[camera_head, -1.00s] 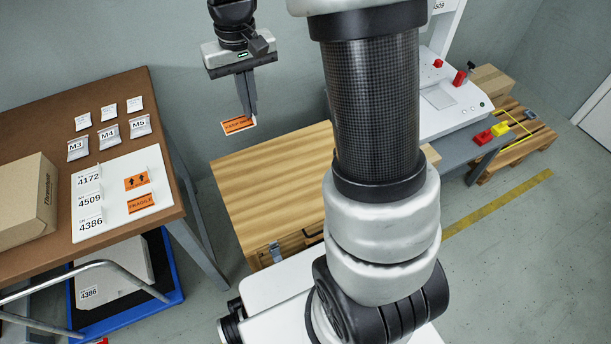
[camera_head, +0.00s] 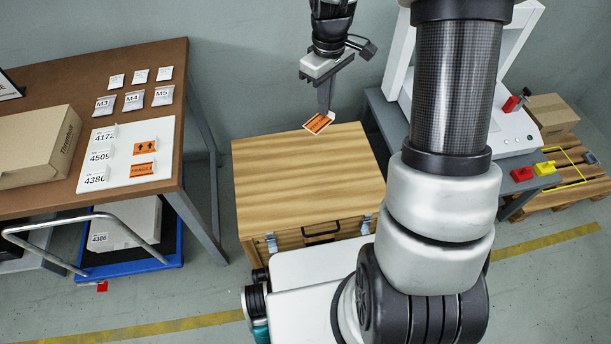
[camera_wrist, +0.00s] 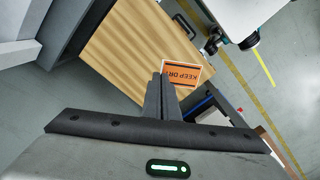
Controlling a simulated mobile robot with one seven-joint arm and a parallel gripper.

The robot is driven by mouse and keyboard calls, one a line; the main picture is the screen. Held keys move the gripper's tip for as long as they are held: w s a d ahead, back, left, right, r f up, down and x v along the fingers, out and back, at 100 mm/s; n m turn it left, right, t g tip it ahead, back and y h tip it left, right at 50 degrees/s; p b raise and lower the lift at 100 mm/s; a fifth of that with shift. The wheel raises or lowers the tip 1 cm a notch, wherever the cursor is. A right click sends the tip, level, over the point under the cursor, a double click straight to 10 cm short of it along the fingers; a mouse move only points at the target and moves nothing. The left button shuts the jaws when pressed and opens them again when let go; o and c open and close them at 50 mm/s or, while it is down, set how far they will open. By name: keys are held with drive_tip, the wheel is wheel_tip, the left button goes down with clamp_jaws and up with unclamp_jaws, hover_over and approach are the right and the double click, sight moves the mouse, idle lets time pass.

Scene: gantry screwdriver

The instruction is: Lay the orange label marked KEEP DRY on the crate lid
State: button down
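My gripper (camera_head: 325,108) is shut on the orange label (camera_head: 317,123) by its edge. In the wrist view the label (camera_wrist: 179,75) reads KEEP DRY and sticks out beyond the fingertips (camera_wrist: 161,77). The wooden crate's lid (camera_head: 300,185) is bare. In the head view the label shows over the far part of the lid, near its back edge. It appears tilted and held above the lid; the exact height is hard to tell. The crate lid (camera_wrist: 125,45) also lies behind the label in the wrist view.
The brown table (camera_head: 60,75) at left holds a cardboard box (camera_head: 35,150), a white board (camera_head: 125,180) with other labels, and several packets. At right are a grey bench with a white machine (camera_head: 515,125) and a pallet (camera_head: 570,185).

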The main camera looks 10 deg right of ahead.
wheel_tip(320, 180, down, 8)
drive_tip(key=w+d+n, duration=0.1)
drive_tip(key=w+n, duration=0.1)
drive_tip(key=n, duration=2.7)
approach(303, 194)
drive_tip(key=shift+w+f+b, duration=0.1)
drive_tip(key=shift+f+b, duration=1.65)
drive_tip(key=shift+f, duration=1.05)
drive_tip(key=shift+f+b, duration=0.25)
drive_tip(key=shift+b, duration=0.1)
drive_tip(key=c, duration=2)
unclamp_jaws()
wheel_tip(303, 194, up, 18)
drive_tip(key=p, duration=0.4)
drive_tip(key=shift+f+p, duration=0.25)
drive_tip(key=shift+p, duration=0.1)
